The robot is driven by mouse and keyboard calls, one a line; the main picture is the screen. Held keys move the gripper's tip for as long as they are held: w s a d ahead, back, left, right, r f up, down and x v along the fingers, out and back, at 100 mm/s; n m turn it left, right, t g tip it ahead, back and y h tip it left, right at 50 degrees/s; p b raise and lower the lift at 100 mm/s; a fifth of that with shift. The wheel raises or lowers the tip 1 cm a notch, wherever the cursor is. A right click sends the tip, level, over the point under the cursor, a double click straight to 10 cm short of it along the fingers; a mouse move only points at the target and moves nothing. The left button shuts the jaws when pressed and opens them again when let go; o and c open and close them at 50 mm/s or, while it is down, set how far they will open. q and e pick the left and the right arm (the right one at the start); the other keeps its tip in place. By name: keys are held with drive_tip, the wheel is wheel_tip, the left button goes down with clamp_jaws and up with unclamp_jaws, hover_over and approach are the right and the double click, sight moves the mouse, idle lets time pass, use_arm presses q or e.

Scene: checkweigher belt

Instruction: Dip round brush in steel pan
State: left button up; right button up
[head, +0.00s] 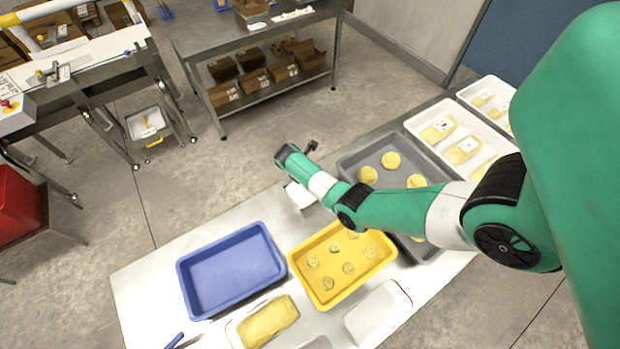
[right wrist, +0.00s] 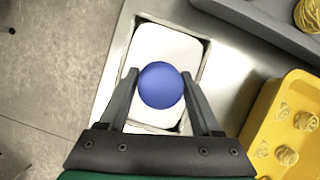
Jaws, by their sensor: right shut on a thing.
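In the right wrist view my right gripper (right wrist: 160,74) is shut on the round brush (right wrist: 160,86), seen end-on as a smooth blue round shape between the fingers. Its bristles are hidden below. Behind it lies the steel pan (right wrist: 207,58), a rectangular pan with a plain white inside. The brush overlaps the middle of the pan in this view; I cannot tell whether it touches the white. In the head view the pan (head: 297,196) shows partly beside my right wrist, which hides the gripper and brush. My left gripper is not in view.
An empty blue tray (head: 185,285) and a yellow tray (head: 303,286) with several round pieces stand near the pan. A grey tray (head: 349,162) with round yellow pieces lies under my right arm. White trays (head: 412,122) with packs stand at the right.

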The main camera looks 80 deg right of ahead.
drive_tip(key=shift+f+b, duration=0.4)
drive_tip(key=shift+f, duration=0.1)
idle(0.8)
drive_tip(key=shift+f, duration=0.1)
idle(0.8)
wheel_tip(320, 180, up, 7)
drive_tip(key=p, duration=0.7)
drive_tip(key=shift+p, duration=0.3)
